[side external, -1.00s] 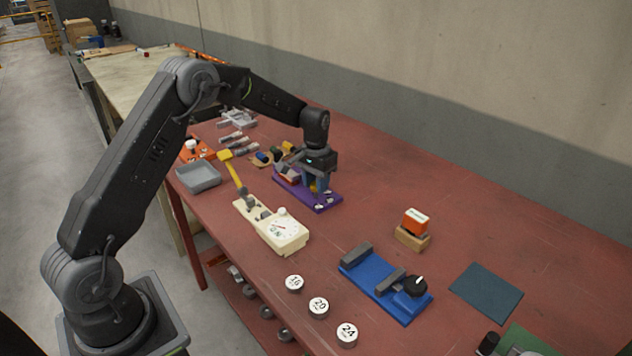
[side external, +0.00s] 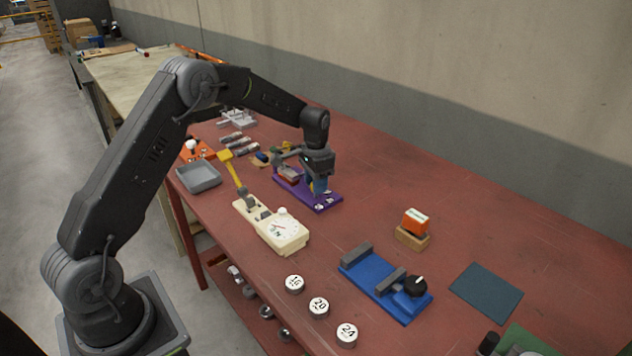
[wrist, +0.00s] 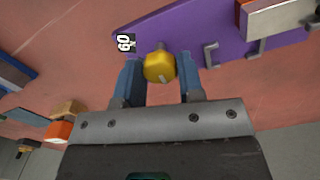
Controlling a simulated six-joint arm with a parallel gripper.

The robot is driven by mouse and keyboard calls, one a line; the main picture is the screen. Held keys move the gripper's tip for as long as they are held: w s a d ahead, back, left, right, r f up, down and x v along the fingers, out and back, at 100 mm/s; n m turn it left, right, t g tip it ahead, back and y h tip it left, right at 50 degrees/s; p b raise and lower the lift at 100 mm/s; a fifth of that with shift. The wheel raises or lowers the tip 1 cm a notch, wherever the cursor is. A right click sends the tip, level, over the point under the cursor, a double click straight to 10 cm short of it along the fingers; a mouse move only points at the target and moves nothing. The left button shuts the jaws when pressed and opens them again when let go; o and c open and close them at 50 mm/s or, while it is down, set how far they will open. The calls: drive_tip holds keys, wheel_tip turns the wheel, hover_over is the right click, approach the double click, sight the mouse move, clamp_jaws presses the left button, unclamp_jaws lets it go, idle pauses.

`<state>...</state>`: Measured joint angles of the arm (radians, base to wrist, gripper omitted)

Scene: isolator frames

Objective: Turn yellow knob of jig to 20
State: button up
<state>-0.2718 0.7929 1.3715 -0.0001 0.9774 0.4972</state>
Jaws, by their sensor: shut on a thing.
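The purple jig (side external: 290,186) lies on the red bench in the side view, and it also shows in the wrist view (wrist: 195,32). Its yellow knob (wrist: 159,67) sits between the two blue fingers of my gripper (wrist: 160,80), which is shut on it. A pale line marks the knob's near face. A white label reading 60 (wrist: 125,43) is beside it. Labels for other values cannot be read. In the side view my gripper (side external: 319,187) points down at the jig's right end and mostly hides the knob.
A cream dial unit with a yellow-ended lever (side external: 283,232) stands in front of the jig. A blue vise (side external: 384,289), an orange block on a wooden block (side external: 414,221) and numbered round weights (side external: 319,307) are to the right. A grey tray (side external: 199,177) is left.

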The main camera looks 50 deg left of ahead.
drive_tip(key=o, duration=0.9)
wheel_tip(320, 180, up, 14)
drive_tip(key=shift+f, duration=0.1)
idle(0.3)
